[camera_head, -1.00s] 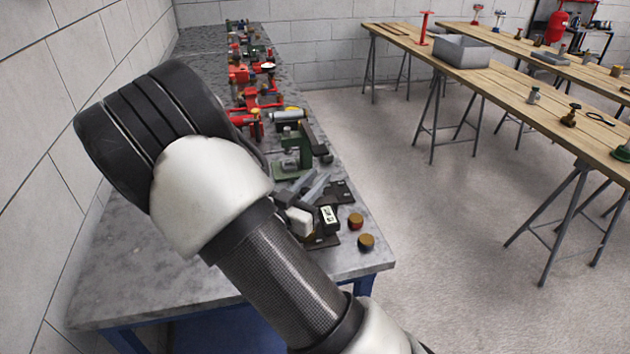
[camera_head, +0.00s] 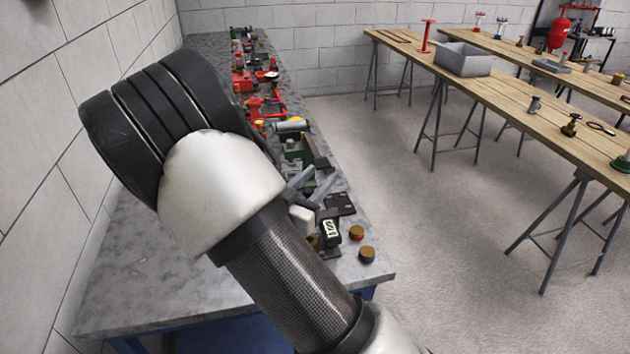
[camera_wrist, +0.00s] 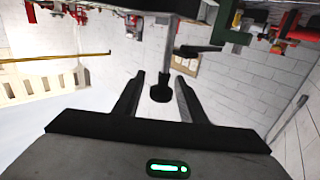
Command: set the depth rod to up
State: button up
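My gripper (camera_head: 314,183) is low over the bench beside a green machine (camera_head: 297,150), its two grey fingers spread. In the wrist view my gripper (camera_wrist: 160,78) is open. A dark rod with a rounded black end (camera_wrist: 160,92) sits between the fingers in the picture, with a gap on each side. I cannot tell whether this is the depth rod, nor how far it is from the fingers in depth. A dark lever-like part (camera_wrist: 198,50) lies to its right. My arm hides part of the green machine in the head view.
The grey bench (camera_head: 150,270) carries several red fittings (camera_head: 243,82) farther back. Near its front corner are a dark labelled block (camera_head: 330,231) and two orange-brown caps (camera_head: 366,254). Wooden tables (camera_head: 500,90) stand to the right across open floor (camera_head: 420,240).

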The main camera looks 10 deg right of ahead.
jog(key=v, duration=1.7)
jog(key=shift+s, duration=0.2)
jog(key=shift+a+r, duration=0.1)
jog(key=shift+a, duration=0.05)
jog(key=w+a+r+n+y+p, duration=0.25)
jog(key=w+a+r+y, duration=0.25)
jog(key=w+r+y, duration=0.6)
jog(key=s+r+n+g+y+p, duration=0.2)
jog(key=s+r+n+y, duration=0.1)
jog(key=s+r+y, duration=0.15)
jog(key=s+d+r+n+g+h+p, duration=0.1)
jog(key=s+d+g, duration=0.1)
jog(key=s+d, duration=0.5)
jog(key=s+d+r+n+g+h+p, duration=0.1)
jog(key=s+d+r+n+g+p, duration=0.1)
jog(key=s+d, duration=0.6)
jog(key=s+g, duration=0.1)
jog(key=s, duration=0.5)
jog(key=shift+r+h, duration=0.3)
jog(key=shift+h, duration=0.05)
jog(key=shift+n, duration=0.25)
